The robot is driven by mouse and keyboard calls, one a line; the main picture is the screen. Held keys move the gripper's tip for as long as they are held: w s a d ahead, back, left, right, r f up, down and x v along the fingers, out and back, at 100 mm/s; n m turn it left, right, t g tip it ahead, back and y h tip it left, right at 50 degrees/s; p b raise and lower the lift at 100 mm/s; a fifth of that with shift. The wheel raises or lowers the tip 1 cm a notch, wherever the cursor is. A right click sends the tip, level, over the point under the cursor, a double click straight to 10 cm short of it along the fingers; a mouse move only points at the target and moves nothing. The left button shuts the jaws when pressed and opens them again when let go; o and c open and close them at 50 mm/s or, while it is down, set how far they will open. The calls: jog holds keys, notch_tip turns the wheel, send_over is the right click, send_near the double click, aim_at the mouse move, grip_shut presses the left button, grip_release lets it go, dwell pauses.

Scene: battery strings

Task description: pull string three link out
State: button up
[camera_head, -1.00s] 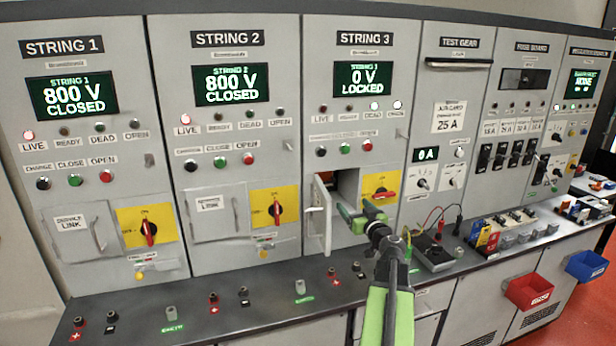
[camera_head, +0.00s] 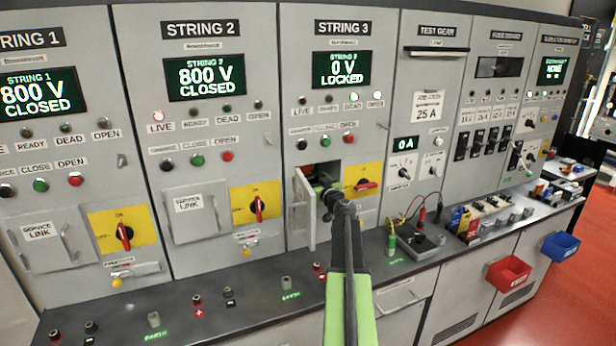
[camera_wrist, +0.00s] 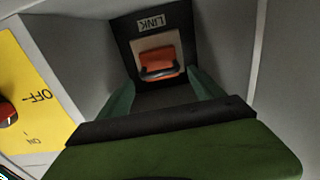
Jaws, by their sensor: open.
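The string three link is an orange block with a dark handle (camera_wrist: 158,65), seated at the back of its compartment under a LINK label in the wrist view. In the head view a little orange shows inside the String 3 opening (camera_head: 311,170), whose door (camera_head: 305,208) stands open to the left. My gripper (camera_wrist: 160,86) is open and empty, its green fingers pointing into the compartment, one on each side of the link and short of it. In the head view my arm hides most of the gripper. The String 3 display (camera_head: 342,69) reads 0 V LOCKED.
The yellow panel with a red rotary switch (camera_head: 367,185) is just right of the opening. The open door's edge is close on the left. Terminals (camera_head: 197,301) stand along the counter, and a test box (camera_head: 415,240) with leads sits to the right.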

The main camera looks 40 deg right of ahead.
aim_at(306, 173)
jog(key=shift+x, duration=1.95)
jog(key=shift+c, duration=0.3)
grip_shut()
